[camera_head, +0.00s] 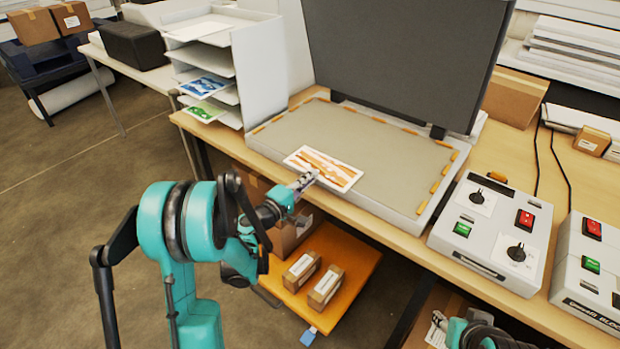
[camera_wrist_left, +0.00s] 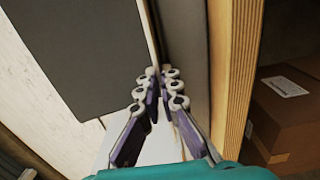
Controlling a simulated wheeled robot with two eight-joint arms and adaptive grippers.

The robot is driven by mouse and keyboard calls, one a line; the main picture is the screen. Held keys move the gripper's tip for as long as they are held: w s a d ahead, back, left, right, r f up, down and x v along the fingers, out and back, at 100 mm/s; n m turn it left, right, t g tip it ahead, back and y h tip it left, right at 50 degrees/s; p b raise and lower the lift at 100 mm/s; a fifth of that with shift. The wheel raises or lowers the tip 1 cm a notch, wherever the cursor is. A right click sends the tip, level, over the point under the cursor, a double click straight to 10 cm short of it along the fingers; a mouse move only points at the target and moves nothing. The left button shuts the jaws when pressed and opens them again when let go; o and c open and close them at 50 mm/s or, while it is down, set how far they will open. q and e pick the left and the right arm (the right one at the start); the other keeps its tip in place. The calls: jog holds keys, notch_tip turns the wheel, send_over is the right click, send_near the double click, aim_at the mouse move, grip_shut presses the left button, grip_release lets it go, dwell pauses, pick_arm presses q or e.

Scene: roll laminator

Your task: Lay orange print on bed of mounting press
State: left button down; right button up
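The orange print (camera_head: 323,168), a white-bordered card with orange and white bands, is at the front left part of the grey bed (camera_head: 365,165) of the mounting press. The dark lid (camera_head: 405,55) stands raised behind the bed. My left gripper (camera_head: 308,179) is at the print's front left edge. In the left wrist view its fingers (camera_wrist_left: 161,76) are drawn close together at the tips, with the pale sheet between them. I cannot tell whether the print is flat on the bed or just above it. My right gripper (camera_head: 437,325) shows only partly at the bottom edge.
A white rack (camera_head: 258,65) with blue (camera_head: 203,87) and green (camera_head: 206,111) prints stands left of the press. Control boxes (camera_head: 492,230) are to the right. Small cartons (camera_head: 325,287) sit on an orange shelf (camera_head: 345,265) below the table edge. Most of the bed is clear.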

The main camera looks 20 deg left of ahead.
pick_arm(q)
jog(key=shift+f+b, duration=0.15)
jog(key=shift+b, duration=0.15)
dwell(0.5)
jog(key=c, duration=1.6)
grip_release()
jog(key=shift+c, duration=0.2)
jog(key=v, duration=0.7)
jog(key=shift+s, duration=0.2)
